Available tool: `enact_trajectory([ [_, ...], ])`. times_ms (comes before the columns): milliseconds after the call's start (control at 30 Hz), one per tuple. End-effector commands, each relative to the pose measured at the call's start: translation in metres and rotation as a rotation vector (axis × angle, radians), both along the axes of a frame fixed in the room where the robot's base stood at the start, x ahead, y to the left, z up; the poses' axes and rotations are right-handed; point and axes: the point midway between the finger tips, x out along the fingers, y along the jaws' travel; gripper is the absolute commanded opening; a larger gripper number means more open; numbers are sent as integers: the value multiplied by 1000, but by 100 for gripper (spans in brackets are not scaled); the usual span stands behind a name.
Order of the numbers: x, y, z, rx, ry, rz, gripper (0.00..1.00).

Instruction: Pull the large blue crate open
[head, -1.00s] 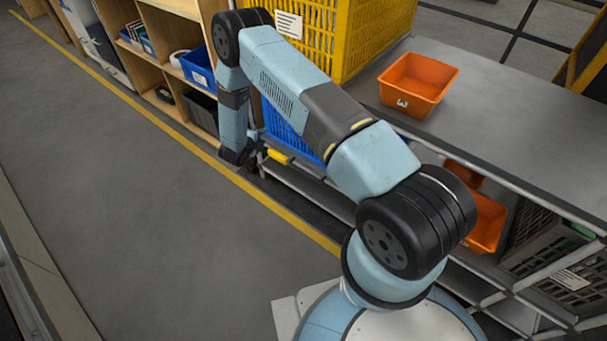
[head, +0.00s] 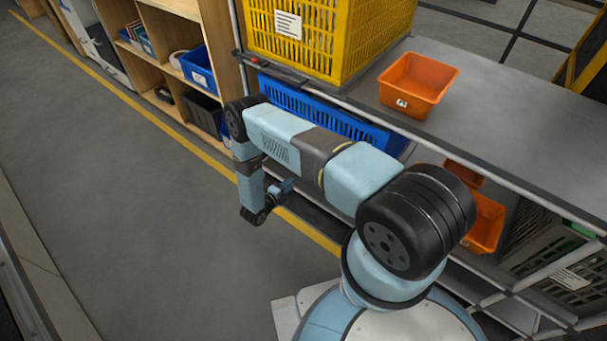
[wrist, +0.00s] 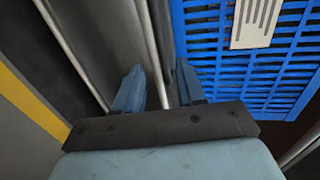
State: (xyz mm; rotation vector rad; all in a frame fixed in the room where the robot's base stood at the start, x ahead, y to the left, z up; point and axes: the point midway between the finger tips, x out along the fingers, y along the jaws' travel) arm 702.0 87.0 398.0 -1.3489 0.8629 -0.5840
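The large blue crate (head: 330,122) sits on the shelf level below the grey bench top, under the yellow crate. My arm covers part of its front in the head view. Its slatted blue wall with a white label shows at the upper right of the wrist view (wrist: 292,62). My gripper (wrist: 160,80) has its two fingers apart, with only grey surface and a pale rail seen between them. The right finger is near the crate's left edge in the picture; I see no grip on it. In the head view the gripper is small and mostly hidden by the wrist.
A yellow crate (head: 358,42) and an orange bin (head: 417,84) stand on the bench top (head: 485,118). Wooden shelves with a small blue bin (head: 199,69) are at left. The grey floor (head: 120,160) in front is clear, with a yellow line.

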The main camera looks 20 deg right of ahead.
Motion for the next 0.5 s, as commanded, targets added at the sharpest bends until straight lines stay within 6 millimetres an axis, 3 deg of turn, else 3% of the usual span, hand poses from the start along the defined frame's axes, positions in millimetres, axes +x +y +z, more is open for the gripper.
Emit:
enact_trajectory([
  [500,50,-70,-17,0,0,-1,39],
])
